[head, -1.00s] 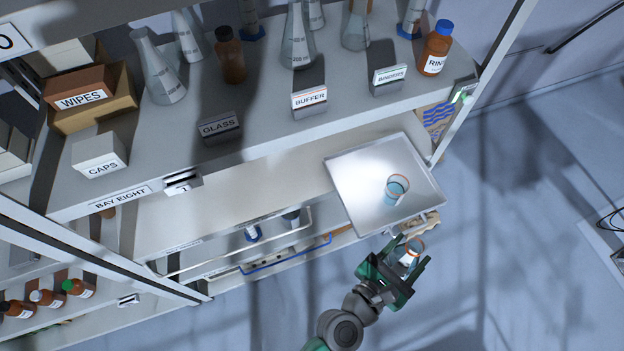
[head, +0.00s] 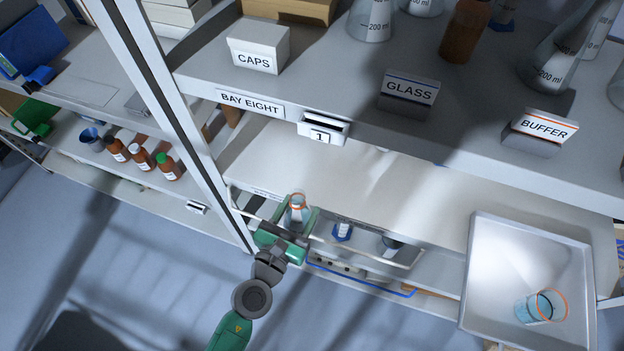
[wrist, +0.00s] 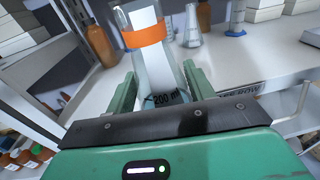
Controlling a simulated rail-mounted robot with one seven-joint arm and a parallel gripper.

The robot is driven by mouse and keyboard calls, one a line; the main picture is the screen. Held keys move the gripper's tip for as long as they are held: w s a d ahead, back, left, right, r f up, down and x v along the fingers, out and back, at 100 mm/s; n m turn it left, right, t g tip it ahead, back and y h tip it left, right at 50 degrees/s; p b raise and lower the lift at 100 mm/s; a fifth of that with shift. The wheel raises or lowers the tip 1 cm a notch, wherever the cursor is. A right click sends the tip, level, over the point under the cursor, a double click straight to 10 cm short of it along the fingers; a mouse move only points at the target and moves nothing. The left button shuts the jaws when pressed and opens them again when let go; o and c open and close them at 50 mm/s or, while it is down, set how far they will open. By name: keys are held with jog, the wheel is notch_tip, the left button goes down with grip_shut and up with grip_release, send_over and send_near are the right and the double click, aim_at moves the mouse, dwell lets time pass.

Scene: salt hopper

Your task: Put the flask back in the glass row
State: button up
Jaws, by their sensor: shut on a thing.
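The flask (head: 297,213) is clear glass with an orange band at its neck. My gripper (head: 296,222) is shut on it and holds it roughly upright in front of the shelf below the BAY EIGHT label. In the wrist view, the flask (wrist: 153,68) stands between the green fingers (wrist: 160,80), with a 200 ml mark low on its side. A shelf-edge label ending in "SS ROW" (wrist: 238,93) shows to the right of the gripper there, partly hidden. A small edge label (head: 266,192) beside the flask is too small to read.
A metal tray (head: 480,285) at right holds a beaker (head: 541,306) with blue liquid. A wire rail (head: 365,256) runs along the lower shelf front, near my gripper. A shelf post (head: 170,120) stands to the left.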

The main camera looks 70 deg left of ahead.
jog(key=shift+s+a, duration=0.15)
jog(key=shift+s, duration=0.05)
jog(key=shift+w+a, duration=0.1)
jog(key=x, duration=1.5)
jog(key=shift+w+a+f, duration=0.15)
jog(key=shift+w+f, duration=0.15)
jog(key=shift+f, duration=0.1)
notch_tip(320, 180, down, 3)
jog(key=b, duration=0.4)
jog(key=shift+w+a+f, duration=0.15)
jog(key=shift+f, duration=0.35)
jog(key=shift+r, duration=0.3)
jog(key=shift+f, duration=0.1)
jog(key=o, duration=1.2)
